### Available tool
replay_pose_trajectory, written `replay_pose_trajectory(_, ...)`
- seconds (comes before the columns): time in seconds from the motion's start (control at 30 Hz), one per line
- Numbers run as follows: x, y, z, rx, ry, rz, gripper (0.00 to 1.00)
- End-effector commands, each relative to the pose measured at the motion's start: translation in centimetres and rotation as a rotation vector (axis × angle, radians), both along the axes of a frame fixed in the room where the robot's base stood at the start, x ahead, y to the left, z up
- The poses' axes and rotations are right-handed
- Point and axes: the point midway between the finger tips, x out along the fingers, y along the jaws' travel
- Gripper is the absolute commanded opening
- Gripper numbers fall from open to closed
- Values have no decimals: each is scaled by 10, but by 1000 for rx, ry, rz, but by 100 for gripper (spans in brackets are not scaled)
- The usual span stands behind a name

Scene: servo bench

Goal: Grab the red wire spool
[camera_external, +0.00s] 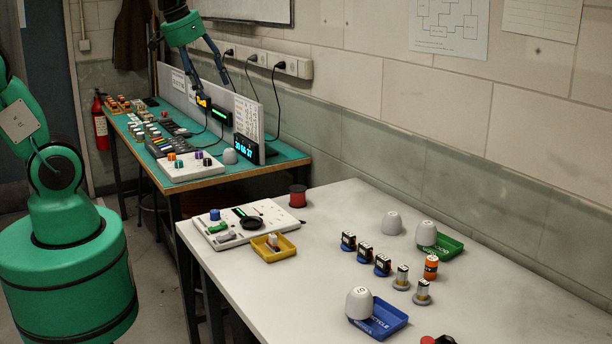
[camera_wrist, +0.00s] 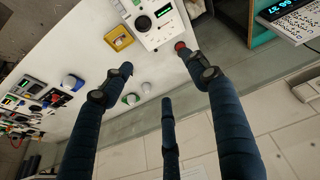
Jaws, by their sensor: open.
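The red wire spool (camera_external: 298,196) stands upright on the white table, at its far left edge near the wall, behind the white control panel. It also shows in the wrist view as a small red disc (camera_wrist: 181,46), partly hidden by the tip of the right-hand finger. My gripper (camera_wrist: 156,68) is open and empty, its dark blue fingers spread apart. In the external view my gripper (camera_external: 214,88) hangs high at the top, left of the spool and well away from it, with its fingers pointing down.
The white panel (camera_external: 232,232) and a yellow tray (camera_external: 264,252) are near the spool. Upturned cups, small servos, an orange can (camera_external: 431,266), a green tray (camera_external: 452,247) and a blue tray (camera_external: 390,322) lie further right. A cluttered green bench (camera_external: 215,179) stands behind. The wall runs close by.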

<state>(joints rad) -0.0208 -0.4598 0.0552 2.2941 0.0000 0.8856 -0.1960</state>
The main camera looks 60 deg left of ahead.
Motion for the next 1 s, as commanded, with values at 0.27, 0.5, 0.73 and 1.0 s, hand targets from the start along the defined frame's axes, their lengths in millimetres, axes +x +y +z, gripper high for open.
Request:
replay_pose_trajectory(0.27, 65, 7, -22, -36, 70, 111, 59)
replay_pose_trajectory(0.5, 118, 14, -50, -62, 126, 209, 59)
replay_pose_trajectory(0.73, 167, 21, -87, -83, 180, 302, 59)
replay_pose_trajectory(1.0, 220, 31, -142, -103, 243, 415, 59)
